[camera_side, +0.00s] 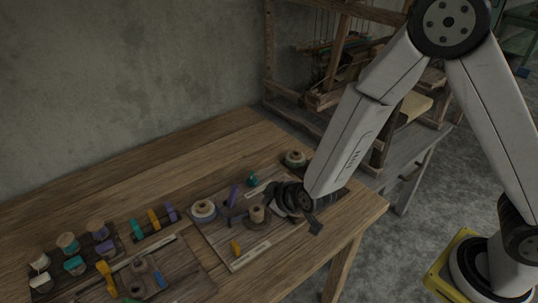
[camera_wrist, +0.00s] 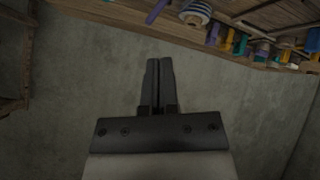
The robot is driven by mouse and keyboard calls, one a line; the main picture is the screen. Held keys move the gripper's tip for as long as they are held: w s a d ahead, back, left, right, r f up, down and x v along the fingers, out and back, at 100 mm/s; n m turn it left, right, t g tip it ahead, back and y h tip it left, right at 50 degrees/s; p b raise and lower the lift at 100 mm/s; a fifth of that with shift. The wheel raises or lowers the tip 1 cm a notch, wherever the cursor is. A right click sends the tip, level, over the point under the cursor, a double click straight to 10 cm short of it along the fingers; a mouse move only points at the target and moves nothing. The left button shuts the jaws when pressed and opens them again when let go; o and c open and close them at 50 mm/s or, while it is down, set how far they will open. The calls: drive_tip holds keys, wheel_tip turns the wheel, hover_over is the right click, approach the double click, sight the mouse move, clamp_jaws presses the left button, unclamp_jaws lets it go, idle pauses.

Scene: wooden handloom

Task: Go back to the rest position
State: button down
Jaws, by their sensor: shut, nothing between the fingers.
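My gripper (camera_wrist: 159,65) shows in the wrist view with its two dark fingers together and nothing between them. The grey wall lies behind the fingers, and the table appears at the top of that view. In the side view, the dark end of my arm is over the right part of the wooden table, by the board with spools.
The wooden table (camera_side: 190,158) holds a board with a striped spool (camera_side: 203,211), a tan spool (camera_side: 257,213) and a purple piece (camera_side: 233,195). Several spools and coloured pieces stand at left. A wooden loom (camera_side: 335,60) stands behind. The table's back strip is clear.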

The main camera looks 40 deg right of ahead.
drive_tip(key=s+d+r+m+g, duration=0.2)
drive_tip(key=s+d+r+g, duration=0.1)
drive_tip(key=s+d, duration=0.4)
drive_tip(key=s+d+r+m+g, duration=0.3)
drive_tip(key=s+d+r, duration=0.1)
drive_tip(key=s+d, duration=0.3)
drive_tip(key=shift+r+g, duration=0.4)
